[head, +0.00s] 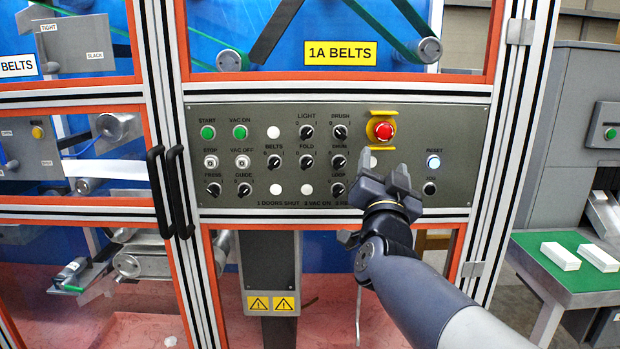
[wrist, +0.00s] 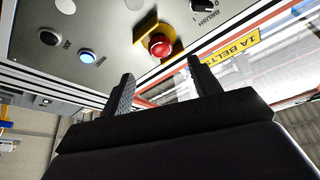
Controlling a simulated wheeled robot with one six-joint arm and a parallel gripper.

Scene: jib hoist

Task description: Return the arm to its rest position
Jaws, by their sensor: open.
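My gripper (head: 385,180) is raised in front of the right part of the grey control panel (head: 300,112). Its two dark fingers stand apart with nothing between them, also in the wrist view (wrist: 160,92). In the head view the fingertips overlap the panel below the red emergency stop button (head: 383,131), which sits in a yellow guard. The red button also shows beyond the fingers in the wrist view (wrist: 160,45). My arm reaches in from the lower right. The gripper hides part of the panel's lower right lettering. Whether the fingers touch the panel cannot be told.
The lit RESET button (head: 433,162) is right of my gripper. Black door handles (head: 172,192) stick out at the left. A metal column (head: 270,272) with warning labels stands below the panel. A green table (head: 560,285) with white stacks is at the right.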

